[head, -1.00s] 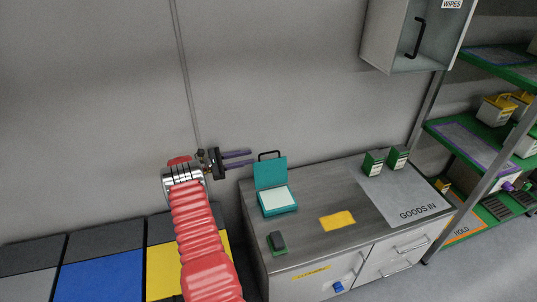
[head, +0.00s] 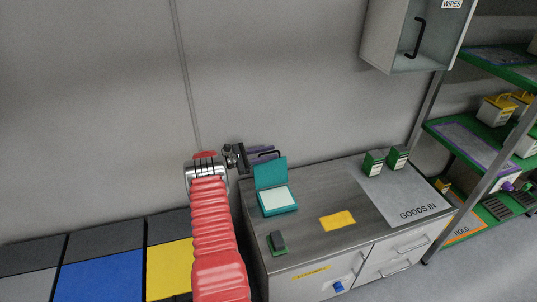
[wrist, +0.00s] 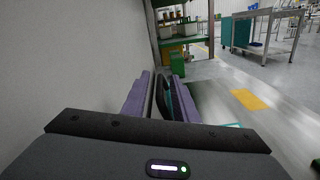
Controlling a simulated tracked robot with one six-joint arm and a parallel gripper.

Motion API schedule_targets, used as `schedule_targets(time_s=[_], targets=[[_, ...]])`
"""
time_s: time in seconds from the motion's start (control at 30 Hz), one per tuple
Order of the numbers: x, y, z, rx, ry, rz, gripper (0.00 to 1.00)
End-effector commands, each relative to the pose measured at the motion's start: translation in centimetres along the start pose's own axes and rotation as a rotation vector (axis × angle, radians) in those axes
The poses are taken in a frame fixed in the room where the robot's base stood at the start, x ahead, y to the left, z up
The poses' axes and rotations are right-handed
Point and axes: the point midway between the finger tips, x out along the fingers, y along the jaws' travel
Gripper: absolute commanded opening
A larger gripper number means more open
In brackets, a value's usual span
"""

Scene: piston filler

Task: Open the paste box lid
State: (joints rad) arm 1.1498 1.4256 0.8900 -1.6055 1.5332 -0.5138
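The paste box (head: 277,205) is teal and stands on the grey counter, with a pale surface inside. Its teal lid (head: 270,173) stands raised, roughly upright, at the back edge, with a black handle (head: 268,153) on top. My gripper (head: 264,152) is at the handle's height, its purple fingers pointing right and overlapping the handle in the head view. In the wrist view the fingers (wrist: 158,95) are apart, with the black handle (wrist: 161,97) and part of the teal lid (wrist: 172,92) showing between them. Contact with the handle cannot be told.
The counter (head: 310,203) holds a yellow patch (head: 338,220), a small dark-and-green block (head: 277,242) and two green-and-white boxes (head: 373,163) on the GOODS IN mat (head: 405,195). A wall cabinet (head: 410,35) hangs above. Green shelves (head: 480,145) stand at right.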

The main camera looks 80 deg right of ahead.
Motion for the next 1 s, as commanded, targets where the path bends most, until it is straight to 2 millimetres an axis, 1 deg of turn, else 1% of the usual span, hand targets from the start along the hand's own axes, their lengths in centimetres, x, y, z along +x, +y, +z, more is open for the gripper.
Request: schedule_targets(time_s=[0.07, 0.43, 0.87, 1.0], targets=[[-0.01, -0.01, -0.01, 0.0, 0.0, 0.0, 0.26], [-0.02, 0.1, 0.04, 0.002, 0.0, 0.002, 0.0], [-0.03, 0.38, 0.21, 0.008, 0.001, 0.006, 0.0], [0.35, 0.2, 0.39, 0.017, 0.0, 0.002, 0.0]])
